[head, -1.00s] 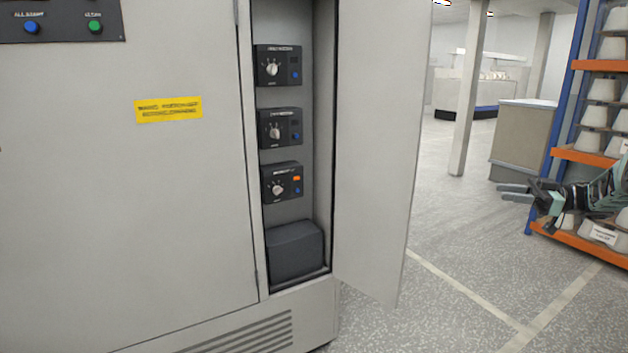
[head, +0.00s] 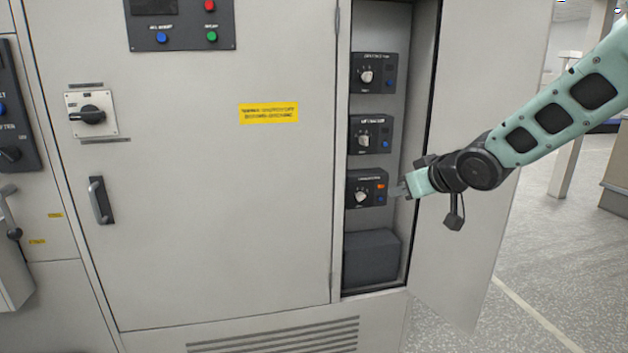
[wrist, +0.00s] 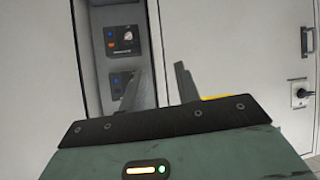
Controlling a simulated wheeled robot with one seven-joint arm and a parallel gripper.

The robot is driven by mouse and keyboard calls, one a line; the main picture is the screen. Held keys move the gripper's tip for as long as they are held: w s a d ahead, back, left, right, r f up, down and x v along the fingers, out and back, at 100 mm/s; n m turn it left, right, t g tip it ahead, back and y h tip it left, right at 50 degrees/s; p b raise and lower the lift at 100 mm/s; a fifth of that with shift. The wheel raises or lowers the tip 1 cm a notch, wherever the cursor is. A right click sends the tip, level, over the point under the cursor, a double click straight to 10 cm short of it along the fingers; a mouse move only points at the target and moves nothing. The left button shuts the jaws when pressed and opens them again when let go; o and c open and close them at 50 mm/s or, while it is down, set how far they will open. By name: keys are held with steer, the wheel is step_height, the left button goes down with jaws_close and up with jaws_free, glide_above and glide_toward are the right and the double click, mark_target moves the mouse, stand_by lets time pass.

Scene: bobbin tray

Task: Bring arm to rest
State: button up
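My gripper (head: 398,190) is at the end of my pale green arm, in front of the open cabinet bay. Its fingertips are at the right side of the lowest control module (head: 352,190), which has a pale knob, a lit orange indicator and a blue button. I cannot tell whether they touch it. In the wrist view my gripper (wrist: 157,82) has its two fingers spread apart, with nothing between them. Two of the modules, an upper one (wrist: 124,39) and a lower one (wrist: 120,82), show beyond the left finger.
The open cabinet door (head: 468,230) stands just right of the bay, behind my arm. Two more modules (head: 373,73) sit above the lowest one, and a dark box (head: 371,258) lies below. The closed door (head: 220,200) has a black handle (head: 100,200). Open floor (head: 560,270) lies right.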

steer(key=s+a+f+g+h, duration=0.1)
steer(key=s+a+f+g, duration=0.15)
steer(key=s, duration=0.65)
steer(key=s+a+f+g+h, duration=0.1)
steer(key=s+a+f+g, duration=0.2)
steer(key=s, duration=0.6)
steer(key=s+f+n+g, duration=0.1)
steer(key=s+g, duration=0.1)
steer(key=s, duration=0.9)
steer(key=s+f+n+g+h+p, duration=0.1)
steer(key=s+g, duration=0.2)
steer(key=s, duration=0.8)
steer(key=shift+a+f+h, duration=0.15)
steer(key=shift+f+h, duration=0.1)
steer(key=shift+h, duration=0.05)
steer(key=shift+a, duration=0.15)
